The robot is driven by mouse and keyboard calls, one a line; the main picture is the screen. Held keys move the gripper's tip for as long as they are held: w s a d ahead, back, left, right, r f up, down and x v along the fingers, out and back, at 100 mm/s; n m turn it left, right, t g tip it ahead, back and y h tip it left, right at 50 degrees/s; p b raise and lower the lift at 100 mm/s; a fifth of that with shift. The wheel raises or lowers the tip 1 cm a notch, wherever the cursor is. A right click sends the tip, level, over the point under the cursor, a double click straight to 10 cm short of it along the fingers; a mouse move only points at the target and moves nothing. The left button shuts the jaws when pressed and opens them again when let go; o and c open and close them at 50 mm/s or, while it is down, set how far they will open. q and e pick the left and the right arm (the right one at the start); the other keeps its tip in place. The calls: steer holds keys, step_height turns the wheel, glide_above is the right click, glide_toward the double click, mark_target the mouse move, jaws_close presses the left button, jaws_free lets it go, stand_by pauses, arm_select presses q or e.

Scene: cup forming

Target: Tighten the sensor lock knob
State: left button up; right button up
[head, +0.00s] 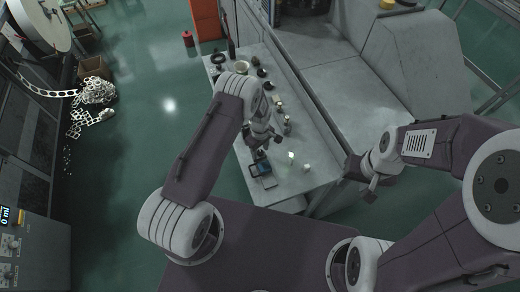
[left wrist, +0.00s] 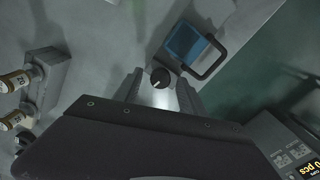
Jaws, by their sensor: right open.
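A small round black knob (left wrist: 160,78) with a pale mark on its face shows in the left wrist view. It lies between the fingertips of my left gripper (left wrist: 161,88), with a small gap on each side. The fingers are apart and not touching it. In the head view my left gripper (head: 262,146) is low over the near end of the grey bench, and the knob cannot be made out there. My right gripper (head: 364,180) is open and empty, right of the bench's near end.
A blue item (left wrist: 185,42) with a dark frame (left wrist: 217,60) lies close to the knob. Small white pieces (head: 307,167) and several jars and tools are on the bench (head: 293,188). A large grey machine (head: 410,60) stands to the right.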

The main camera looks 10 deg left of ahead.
arm_select(q)
jaws_close()
